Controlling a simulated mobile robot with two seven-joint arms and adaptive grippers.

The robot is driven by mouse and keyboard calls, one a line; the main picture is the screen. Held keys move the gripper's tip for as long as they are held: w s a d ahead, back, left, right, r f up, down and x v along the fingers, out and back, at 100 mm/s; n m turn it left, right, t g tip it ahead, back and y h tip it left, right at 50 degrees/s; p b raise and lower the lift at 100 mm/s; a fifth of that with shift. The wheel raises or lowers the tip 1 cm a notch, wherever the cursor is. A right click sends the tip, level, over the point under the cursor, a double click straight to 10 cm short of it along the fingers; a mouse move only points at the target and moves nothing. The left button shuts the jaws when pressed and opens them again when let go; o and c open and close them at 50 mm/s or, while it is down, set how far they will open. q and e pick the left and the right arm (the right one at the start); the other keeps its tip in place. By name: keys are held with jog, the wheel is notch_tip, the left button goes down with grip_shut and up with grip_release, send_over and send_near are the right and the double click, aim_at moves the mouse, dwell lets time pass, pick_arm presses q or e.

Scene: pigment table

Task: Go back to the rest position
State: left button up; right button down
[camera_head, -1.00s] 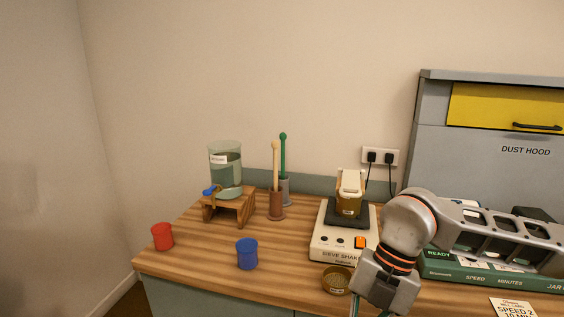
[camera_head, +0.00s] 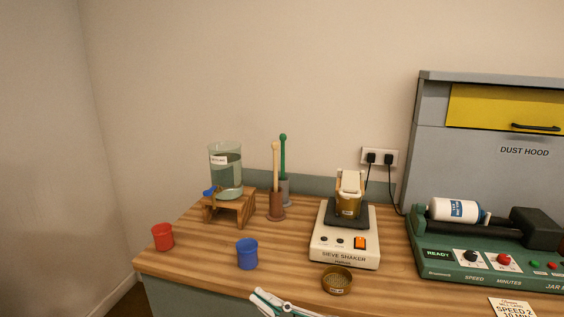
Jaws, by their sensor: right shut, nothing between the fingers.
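My right gripper (camera_head: 285,303) shows at the bottom edge of the head view, in front of the table's front edge. Its fingers lie together and hold nothing. Most of its arm is below the picture. My left gripper is not in view. The wooden table (camera_head: 198,258) bears a blue cup (camera_head: 247,254), a red cup (camera_head: 162,237) and a small round brass sieve (camera_head: 337,280). The gripper is apart from these things.
The sieve shaker (camera_head: 344,247) stands mid-table. At right is the green jar mill (camera_head: 470,266) with a white bottle (camera_head: 455,210), before the dust hood (camera_head: 490,180). A glass vessel (camera_head: 226,172) sits on a wooden stand (camera_head: 230,207). Two pestle-like tools (camera_head: 276,205) stand upright nearby.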

jog(key=w+d+f+m+t+h, duration=0.25)
jog(key=d+f+m+h, duration=0.35)
jog(key=f, duration=0.3)
jog(key=w+d+f+m+t+h, duration=0.1)
jog(key=d+f+m+t+h, duration=0.4)
jog(key=f, duration=0.5)
jog(key=s+d+f+m+g+h, duration=0.1)
jog(key=s+d+f+g+h, duration=0.1)
jog(key=s+d+f, duration=0.2)
jog(key=s+d+f+m+g+h, duration=0.1)
jog(key=s+d+f, duration=0.3)
jog(key=f, duration=0.5)
jog(key=s+d+f+m+g+h, duration=0.2)
jog(key=s+d+f+g+h, duration=0.1)
jog(key=s+f, duration=0.3)
jog(key=shift+d+f+h, duration=0.5)
jog(key=shift+d+f, duration=0.05)
jog(key=shift+f, duration=0.05)
jog(key=shift+g, duration=0.25)
